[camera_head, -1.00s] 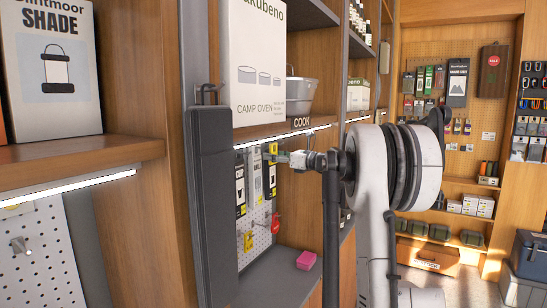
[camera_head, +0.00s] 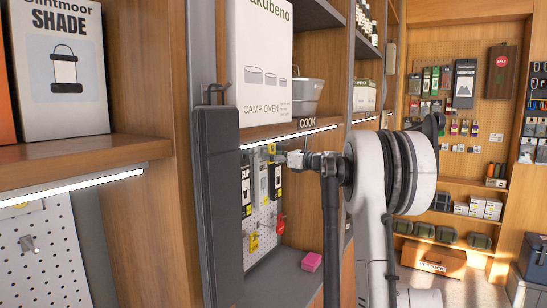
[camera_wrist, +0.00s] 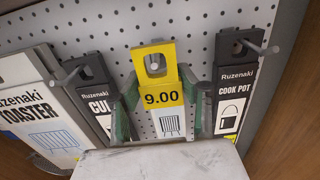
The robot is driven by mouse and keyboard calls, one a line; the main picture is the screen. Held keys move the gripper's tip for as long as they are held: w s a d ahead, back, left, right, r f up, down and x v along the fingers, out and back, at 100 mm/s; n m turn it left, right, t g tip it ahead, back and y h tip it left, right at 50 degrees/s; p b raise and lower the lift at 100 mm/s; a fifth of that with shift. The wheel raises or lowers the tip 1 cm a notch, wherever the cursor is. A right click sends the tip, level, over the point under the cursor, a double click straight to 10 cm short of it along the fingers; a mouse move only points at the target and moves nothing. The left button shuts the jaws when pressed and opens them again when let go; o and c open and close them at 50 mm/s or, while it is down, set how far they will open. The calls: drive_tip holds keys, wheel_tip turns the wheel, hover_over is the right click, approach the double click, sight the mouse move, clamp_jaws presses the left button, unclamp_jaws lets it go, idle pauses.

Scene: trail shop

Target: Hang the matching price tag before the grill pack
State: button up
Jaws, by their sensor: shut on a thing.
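The price tag (camera_wrist: 164,100) is yellow on top, reads 9.00, and has a grill-like line drawing on white below. My gripper (camera_wrist: 163,128) is shut on it, with green fingers at its two sides. The tag is upright before the pegboard, its hole near a peg; I cannot tell if the peg passes through. Whatever hangs behind the tag is mostly hidden. The cup pack (camera_wrist: 92,85) hangs to its left and the cook pot pack (camera_wrist: 234,85) to its right. In the head view, my gripper (camera_head: 283,158) is at the packs under the shelf.
The toaster pack (camera_wrist: 38,100) hangs at far left. Lower on the pegboard (camera_head: 263,222) are a red tag (camera_head: 281,226) and a yellow tag (camera_head: 253,242). A pink box (camera_head: 312,261) lies on the counter. A dark upright panel (camera_head: 218,190) stands left of the bay.

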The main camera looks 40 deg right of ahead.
drive_tip(key=shift+w, duration=0.2)
idle(0.3)
drive_tip(key=shift+w+a+f, duration=0.2)
drive_tip(key=shift+w, duration=0.15)
drive_tip(key=shift+w+f+b, duration=0.1)
drive_tip(key=shift+f+b, duration=0.3)
drive_tip(key=shift+b, duration=0.1)
idle(0.4)
idle(0.3)
drive_tip(key=o, duration=1.2)
drive_tip(key=shift+c, duration=0.2)
drive_tip(key=v, duration=1.2)
